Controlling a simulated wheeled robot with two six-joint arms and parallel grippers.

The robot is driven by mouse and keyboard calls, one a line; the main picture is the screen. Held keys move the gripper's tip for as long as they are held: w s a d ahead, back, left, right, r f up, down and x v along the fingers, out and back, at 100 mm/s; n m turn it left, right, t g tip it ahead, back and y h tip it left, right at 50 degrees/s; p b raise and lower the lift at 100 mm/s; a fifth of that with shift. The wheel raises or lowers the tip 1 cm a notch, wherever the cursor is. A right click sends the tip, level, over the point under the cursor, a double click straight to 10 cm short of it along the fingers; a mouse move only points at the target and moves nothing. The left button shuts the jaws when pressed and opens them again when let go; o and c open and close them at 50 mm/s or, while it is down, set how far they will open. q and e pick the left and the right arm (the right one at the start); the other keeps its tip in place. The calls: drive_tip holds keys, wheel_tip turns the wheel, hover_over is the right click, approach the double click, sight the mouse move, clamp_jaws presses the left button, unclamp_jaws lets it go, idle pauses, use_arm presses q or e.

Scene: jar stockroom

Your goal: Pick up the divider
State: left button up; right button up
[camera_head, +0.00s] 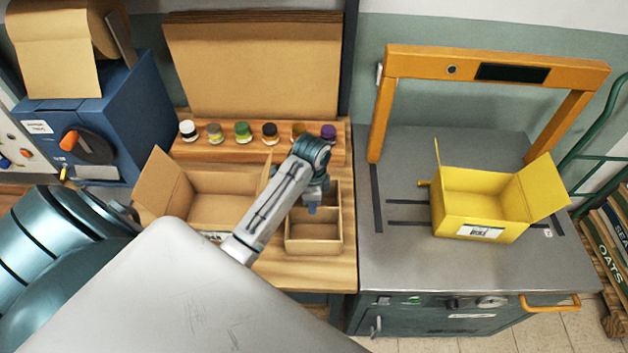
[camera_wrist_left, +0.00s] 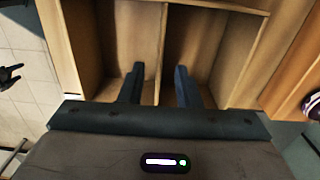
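The divider (camera_head: 314,247) is a brown cardboard piece with open compartments, on the wooden bench to the right of the open cardboard box. My left arm reaches over it, hiding part of it. My left gripper (camera_head: 312,208) points down over the divider. In the left wrist view the divider (camera_wrist_left: 215,45) fills the upper middle. There my left gripper (camera_wrist_left: 160,84) is open, one finger on each side of the divider's middle wall. I cannot tell whether either finger touches it.
The open cardboard box (camera_head: 222,211) stands close on the left. Several jars (camera_head: 243,131) stand in a wooden rack behind. A yellow open box (camera_head: 478,208) sits on the grey metal station (camera_head: 400,262) under an orange frame (camera_head: 420,63). Metal surface left of the yellow box is clear.

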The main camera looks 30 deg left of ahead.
sight(313, 223)
use_arm(q)
drive_tip(key=f, duration=0.2)
drive_tip(key=shift+s+d+f, duration=0.15)
drive_tip(key=shift+s+f, duration=0.05)
drive_tip(key=shift+f, duration=0.15)
use_arm(e)
drive_tip(key=s+d, duration=0.2)
drive_tip(key=s, duration=0.3)
use_arm(q)
drive_tip(key=shift+w+f+p, duration=0.2)
drive_tip(key=shift+f+p, duration=0.15)
drive_tip(key=shift+p, duration=0.15)
wheel_tip(313, 223, down, 4)
drive_tip(key=shift+p, duration=1.05)
drive_tip(key=shift+f, duration=0.45)
drive_tip(key=shift+c, duration=0.4)
clamp_jaws()
use_arm(e)
drive_tip(key=shift+w+a+r, duration=0.25)
drive_tip(key=shift+w+r, duration=0.5)
drive_tip(key=shift+r, duration=0.1)
drive_tip(key=shift+w+a+r, duration=0.25)
drive_tip(key=shift+w+r, duration=0.5)
drive_tip(key=shift+r, duration=0.1)
